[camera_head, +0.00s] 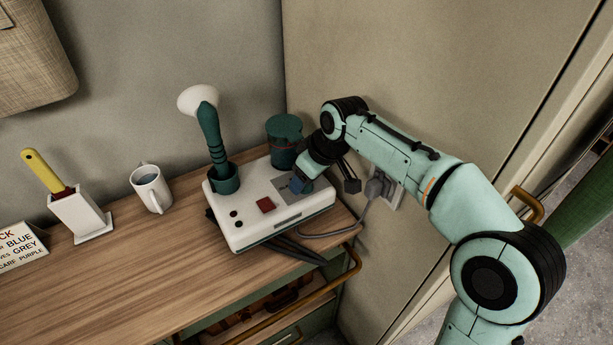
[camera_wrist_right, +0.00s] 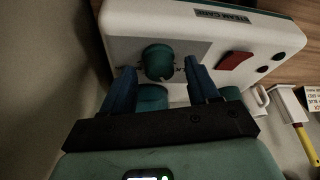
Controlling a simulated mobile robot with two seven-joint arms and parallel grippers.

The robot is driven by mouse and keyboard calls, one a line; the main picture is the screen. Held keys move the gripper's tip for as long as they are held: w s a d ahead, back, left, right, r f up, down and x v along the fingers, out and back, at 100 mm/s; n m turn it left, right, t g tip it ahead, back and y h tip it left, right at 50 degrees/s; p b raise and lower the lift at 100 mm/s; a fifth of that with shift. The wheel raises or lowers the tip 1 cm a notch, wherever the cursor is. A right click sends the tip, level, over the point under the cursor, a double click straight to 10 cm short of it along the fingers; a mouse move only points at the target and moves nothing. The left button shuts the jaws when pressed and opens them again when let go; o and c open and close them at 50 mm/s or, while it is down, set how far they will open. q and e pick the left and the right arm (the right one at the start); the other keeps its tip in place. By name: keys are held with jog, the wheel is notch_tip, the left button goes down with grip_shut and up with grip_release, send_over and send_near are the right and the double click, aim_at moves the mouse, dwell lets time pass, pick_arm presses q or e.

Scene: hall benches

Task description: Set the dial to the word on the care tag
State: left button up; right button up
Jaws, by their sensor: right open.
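A white steam unit (camera_head: 245,222) stands on the wooden bench; its label reads "STEAM CARE" in the right wrist view (camera_wrist_right: 223,15). Its teal dial (camera_wrist_right: 158,62) sits on a grey panel (camera_wrist_right: 195,45). My right gripper (camera_wrist_right: 160,68) is open, with one blue finger on each side of the dial; I cannot tell whether they touch it. In the head view my right gripper (camera_head: 298,184) covers the dial. The dial's words and setting are not readable. I see no care tag I can identify. My left gripper is not in view.
The unit carries a red button (camera_head: 265,205), a teal-handled steamer (camera_head: 212,138) and a teal canister (camera_head: 284,138). A mug (camera_head: 151,188), a white holder with a yellow-handled tool (camera_head: 80,215) and a colour-word card (camera_head: 18,246) stand left. A cable runs to the wall socket.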

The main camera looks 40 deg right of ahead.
pick_arm(q)
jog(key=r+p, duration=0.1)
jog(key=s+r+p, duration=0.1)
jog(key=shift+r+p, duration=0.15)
jog(key=shift+p, duration=0.25)
pick_arm(e)
jog(key=v, duration=1.2)
jog(key=shift+r, duration=0.3)
jog(key=shift+s, duration=0.1)
